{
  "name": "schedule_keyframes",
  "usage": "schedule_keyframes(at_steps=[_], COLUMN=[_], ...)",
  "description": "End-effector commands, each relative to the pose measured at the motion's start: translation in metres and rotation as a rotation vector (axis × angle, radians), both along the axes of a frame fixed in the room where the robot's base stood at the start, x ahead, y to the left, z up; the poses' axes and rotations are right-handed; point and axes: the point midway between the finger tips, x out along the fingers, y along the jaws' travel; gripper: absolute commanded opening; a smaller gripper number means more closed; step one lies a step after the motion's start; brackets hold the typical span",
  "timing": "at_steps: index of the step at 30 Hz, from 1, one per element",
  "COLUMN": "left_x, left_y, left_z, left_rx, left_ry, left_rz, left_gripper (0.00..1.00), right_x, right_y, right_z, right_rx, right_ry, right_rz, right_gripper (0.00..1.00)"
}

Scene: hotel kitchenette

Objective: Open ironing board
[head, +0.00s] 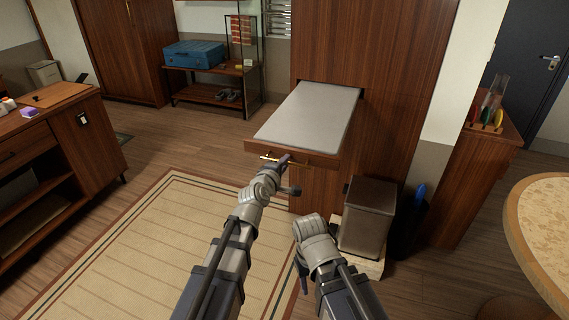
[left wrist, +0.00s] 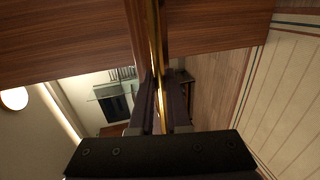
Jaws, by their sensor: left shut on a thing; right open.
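The ironing board (head: 308,117) has a light grey top and lies flat, sticking out of an opening in the tall wooden cabinet (head: 370,50). Its wooden front panel (head: 325,160) carries a brass bar handle (head: 268,158). My left gripper (head: 284,160) is shut on the handle at the front panel. In the left wrist view the brass handle (left wrist: 157,60) runs between the fingers. My right gripper (head: 301,272) is low in the head view, in front of the cabinet and apart from the board; its fingers are mostly hidden behind its wrist.
A grey bin (head: 368,215) stands right of my right arm, by the cabinet. A round table (head: 540,225) is at the right edge. A striped rug (head: 170,240) covers the floor at left. A wooden counter (head: 60,150) stands far left.

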Motion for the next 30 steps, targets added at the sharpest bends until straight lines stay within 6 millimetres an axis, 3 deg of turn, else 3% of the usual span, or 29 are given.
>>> schedule_keyframes(at_steps=[11, 12, 19, 30], left_x=[-0.004, -0.0043, -0.0027, -0.0065], left_y=[0.0007, 0.0008, 0.0008, 0.0022], left_z=[-0.0007, -0.0009, -0.0003, 0.0018], left_rx=[0.001, 0.001, 0.001, 0.0], left_ry=[0.004, 0.004, 0.002, 0.0], left_rz=[-0.001, -0.002, 0.0, 0.001], left_gripper=[0.0, 0.19, 0.45, 0.45], right_x=[0.0003, 0.0003, 0.0002, 0.0002], right_y=[0.0, 0.0, 0.0, 0.0], right_z=[0.0, 0.0, 0.0001, 0.0017], right_rx=[0.0, 0.0, 0.0, 0.0], right_ry=[0.0, 0.0, 0.0, 0.0], right_rz=[0.0, 0.0, 0.0, 0.0], right_gripper=[0.5, 0.5, 0.5, 0.5])
